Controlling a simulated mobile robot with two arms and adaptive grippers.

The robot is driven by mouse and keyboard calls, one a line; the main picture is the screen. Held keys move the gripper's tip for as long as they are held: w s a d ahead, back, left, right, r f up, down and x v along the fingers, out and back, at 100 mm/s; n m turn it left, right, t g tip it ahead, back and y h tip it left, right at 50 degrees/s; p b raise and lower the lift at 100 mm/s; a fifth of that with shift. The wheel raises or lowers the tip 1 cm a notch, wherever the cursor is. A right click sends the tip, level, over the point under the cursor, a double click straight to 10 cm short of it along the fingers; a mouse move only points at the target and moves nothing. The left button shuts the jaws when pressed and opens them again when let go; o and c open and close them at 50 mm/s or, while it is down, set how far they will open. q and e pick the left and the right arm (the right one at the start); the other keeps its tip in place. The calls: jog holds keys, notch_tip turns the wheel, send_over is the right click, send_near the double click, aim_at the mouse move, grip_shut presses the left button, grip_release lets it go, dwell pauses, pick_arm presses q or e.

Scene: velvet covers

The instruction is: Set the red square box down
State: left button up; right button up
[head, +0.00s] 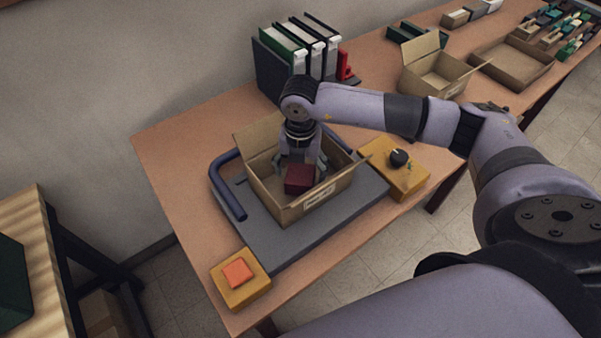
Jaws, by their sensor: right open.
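The dark red square box (300,179) is inside an open cardboard box (290,214), near its middle. The cardboard box stands on a grey plate (262,243) with blue handle bars on the table. My right gripper (300,166) reaches down into the cardboard box from above. It is open, with its fingers around the top of the red box. The underside of the red box is hidden, so I cannot tell whether it touches the cardboard floor. My left gripper is not in view.
A yellow block with an orange square top (238,273) sits at the front left. A yellow box with a black knob (398,160) stands right of the plate. Binders (297,50) stand behind. Another open carton (433,69) and a shallow tray (512,64) are farther right.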

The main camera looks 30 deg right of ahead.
aim_at(301, 174)
notch_tip(301, 174, up, 11)
jog(key=b, duration=0.2)
dwell(0.5)
